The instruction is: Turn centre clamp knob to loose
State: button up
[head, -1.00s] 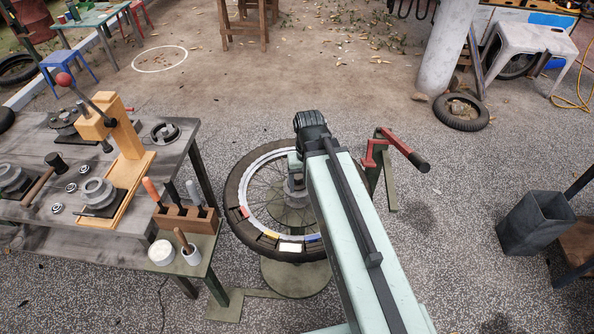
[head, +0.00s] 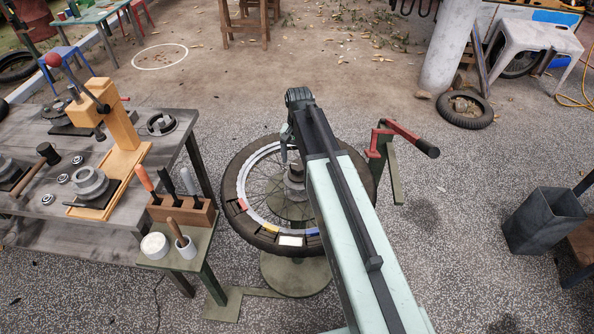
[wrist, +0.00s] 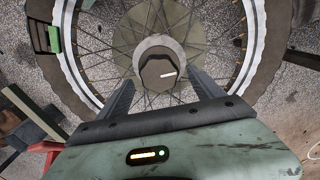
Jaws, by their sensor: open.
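In the head view the grey hub (head: 295,172) shows beside my arm, and the knob's mark cannot be made out. My gripper (wrist: 163,80) is open, with one finger on each side of the knob's near part. I cannot tell whether the fingers touch it. The spoked wheel (head: 236,214) lies flat on its stand.
A red-handled crank post (head: 392,150) stands just right of the wheel. A small tool stand (head: 205,240) and a grey workbench (head: 40,228) with a wooden press (head: 125,135) are on the left. A grey bin (head: 542,222) stands at the right, with open floor between.

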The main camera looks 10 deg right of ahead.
notch_tip(320, 180, down, 2)
jog(key=shift+f+b, duration=0.2)
jog(key=shift+b, duration=0.35)
jog(key=shift+r, duration=0.1)
jog(key=shift+c, duration=0.4)
